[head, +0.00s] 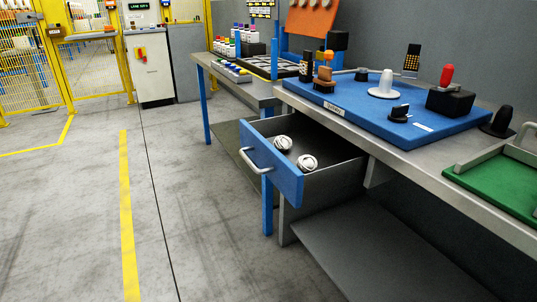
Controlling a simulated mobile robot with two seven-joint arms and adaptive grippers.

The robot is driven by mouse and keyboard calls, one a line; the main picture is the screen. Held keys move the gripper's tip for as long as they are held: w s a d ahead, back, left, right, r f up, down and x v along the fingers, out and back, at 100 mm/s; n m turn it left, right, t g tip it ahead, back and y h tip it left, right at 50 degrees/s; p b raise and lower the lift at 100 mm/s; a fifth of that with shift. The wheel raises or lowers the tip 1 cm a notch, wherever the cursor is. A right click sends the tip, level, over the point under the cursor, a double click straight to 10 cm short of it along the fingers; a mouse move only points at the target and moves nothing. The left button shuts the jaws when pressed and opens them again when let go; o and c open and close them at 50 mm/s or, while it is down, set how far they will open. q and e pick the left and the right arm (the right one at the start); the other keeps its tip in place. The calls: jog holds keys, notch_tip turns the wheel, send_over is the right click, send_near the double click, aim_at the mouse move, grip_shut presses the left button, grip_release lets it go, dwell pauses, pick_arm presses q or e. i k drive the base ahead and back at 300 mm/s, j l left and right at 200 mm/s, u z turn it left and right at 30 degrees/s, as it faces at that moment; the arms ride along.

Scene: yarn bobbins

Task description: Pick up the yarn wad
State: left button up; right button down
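No gripper of mine shows in the head view. A blue-fronted drawer (268,163) with a metal handle stands pulled out from under the workbench. Inside it lie two small, round white things with dark markings: one at the back left (283,143) and one nearer the front right (307,163). They could be yarn wads, but they are too small to tell for sure. They lie apart from each other on the drawer's floor. Nothing else is clearly recognisable as a yarn wad.
A blue board (350,108) on the workbench (410,155) carries a white cone, a black block with a red knob and other small parts. A green tray (495,185) is at the right. A grey lower shelf (385,260) lies below. The floor (190,200) left of the drawer is clear.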

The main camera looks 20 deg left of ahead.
aim_at(283, 143)
jog(key=z, duration=0.25)
jog(key=j+z, duration=0.35)
jog(key=i+j+z, duration=0.1)
jog(key=z, duration=0.3)
jog(key=j+z, duration=0.5)
jog(key=j, duration=0.4)
jog(key=k+j+z, duration=0.2)
jog(key=j, duration=0.35)
